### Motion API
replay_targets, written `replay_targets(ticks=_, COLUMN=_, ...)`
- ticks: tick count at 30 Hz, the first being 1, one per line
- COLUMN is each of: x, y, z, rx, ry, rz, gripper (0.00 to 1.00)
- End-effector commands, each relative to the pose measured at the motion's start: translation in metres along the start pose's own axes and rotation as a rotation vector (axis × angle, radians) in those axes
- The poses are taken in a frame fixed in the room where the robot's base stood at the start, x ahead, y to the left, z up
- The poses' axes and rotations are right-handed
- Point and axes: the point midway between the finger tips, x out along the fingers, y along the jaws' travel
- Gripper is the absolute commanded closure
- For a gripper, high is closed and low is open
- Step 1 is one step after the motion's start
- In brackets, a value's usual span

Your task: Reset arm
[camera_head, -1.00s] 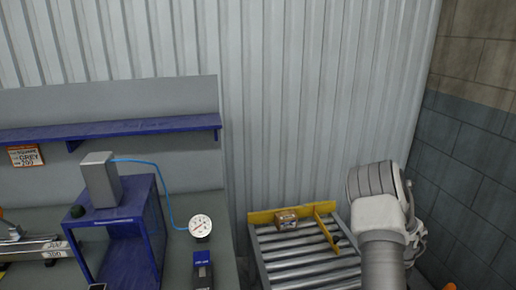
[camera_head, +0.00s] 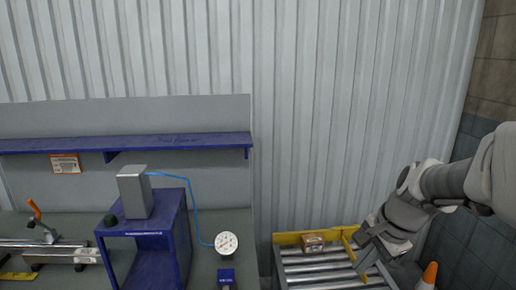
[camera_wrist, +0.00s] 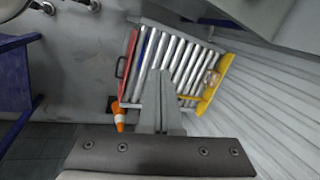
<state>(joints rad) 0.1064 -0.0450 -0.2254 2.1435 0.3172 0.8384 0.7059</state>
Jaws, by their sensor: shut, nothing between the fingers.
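My gripper (camera_head: 362,268) hangs at the right side of the head view, above the right part of the roller table (camera_head: 300,280). In the wrist view my gripper (camera_wrist: 160,74) is shut and empty, its two fingers together and pointing toward the rollers. My arm comes in from the right edge of the head view and bends down to the gripper. The gripper covers part of the roller table's right side.
A small brown box (camera_head: 312,243) sits on the rollers against the yellow rail (camera_head: 288,239). An orange cone (camera_head: 430,273) stands right of the table. The workbench at left holds a blue stand (camera_head: 180,235) and a gauge (camera_head: 226,243). A corrugated wall stands behind.

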Motion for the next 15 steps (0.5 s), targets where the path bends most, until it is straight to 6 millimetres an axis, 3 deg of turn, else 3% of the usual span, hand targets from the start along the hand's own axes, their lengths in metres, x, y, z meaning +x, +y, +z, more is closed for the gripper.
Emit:
replay_targets(ticks=6, x=-0.042, y=0.022, z=0.057, rx=-0.438, ry=0.053, rz=-0.034, gripper=1.0)
replay_targets(ticks=15, x=-0.075, y=0.068, z=0.108, rx=-0.998, ry=0.184, rz=-0.024, gripper=1.0)
